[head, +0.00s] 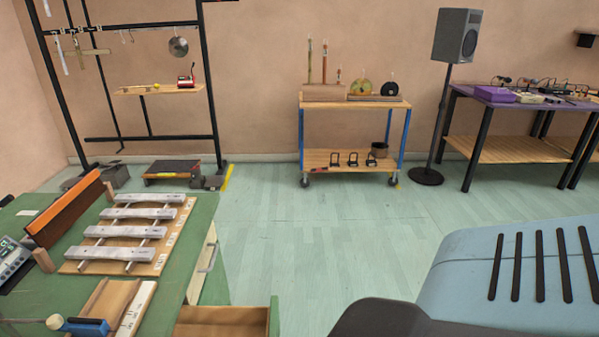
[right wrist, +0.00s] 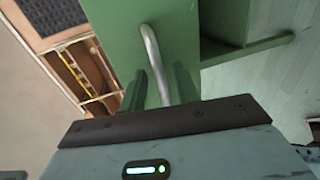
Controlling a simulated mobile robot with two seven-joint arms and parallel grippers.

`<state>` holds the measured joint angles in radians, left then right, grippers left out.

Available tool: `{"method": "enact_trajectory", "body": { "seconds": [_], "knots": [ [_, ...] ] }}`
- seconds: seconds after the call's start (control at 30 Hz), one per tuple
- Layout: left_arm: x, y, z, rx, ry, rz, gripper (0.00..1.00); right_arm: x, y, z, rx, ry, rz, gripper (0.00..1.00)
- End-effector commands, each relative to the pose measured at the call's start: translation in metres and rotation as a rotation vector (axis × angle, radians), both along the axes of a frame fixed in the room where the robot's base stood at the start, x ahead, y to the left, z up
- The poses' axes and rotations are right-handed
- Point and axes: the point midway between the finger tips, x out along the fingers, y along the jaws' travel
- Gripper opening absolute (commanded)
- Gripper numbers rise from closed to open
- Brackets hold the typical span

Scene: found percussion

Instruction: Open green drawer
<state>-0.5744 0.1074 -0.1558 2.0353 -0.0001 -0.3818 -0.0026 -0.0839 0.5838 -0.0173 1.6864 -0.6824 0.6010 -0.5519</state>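A green workbench (head: 215,215) fills the lower left of the head view. At its near right corner a wooden-bottomed drawer (head: 222,322) with a green front stands partly pulled out, cut off by the frame's lower edge. In the right wrist view, a bent metal handle (right wrist: 151,50) stands out from a green panel (right wrist: 112,28). My right gripper (right wrist: 162,82) has its two fingers apart, one on each side of the handle bar; a gap shows beside it. The right fingers are outside the head view. My left gripper is in neither view.
A pale front with a metal handle (head: 209,246) is on the bench's right side. Metal bars (head: 133,228) and small tools lie on top. Wooden compartments (right wrist: 88,70) show in the wrist view. The floor (head: 335,245) right of the bench is clear; a wheeled cart (head: 350,104) stands behind.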

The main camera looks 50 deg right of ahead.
Motion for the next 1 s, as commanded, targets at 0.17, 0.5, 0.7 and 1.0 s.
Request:
{"method": "enact_trajectory", "body": {
  "seconds": [0.17,0.5,0.7,1.0],
  "knots": [
    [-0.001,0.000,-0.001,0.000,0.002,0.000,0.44,-0.007,-0.005,0.001,0.000,0.003,0.000,0.32],
    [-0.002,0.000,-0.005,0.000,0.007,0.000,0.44,-0.046,-0.035,0.011,-0.001,0.004,-0.001,0.32],
    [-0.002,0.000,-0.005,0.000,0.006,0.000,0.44,-0.059,-0.046,0.015,-0.001,0.001,0.000,0.32],
    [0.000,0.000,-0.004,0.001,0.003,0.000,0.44,-0.060,-0.047,0.016,-0.001,0.000,0.001,0.32]
  ]
}}
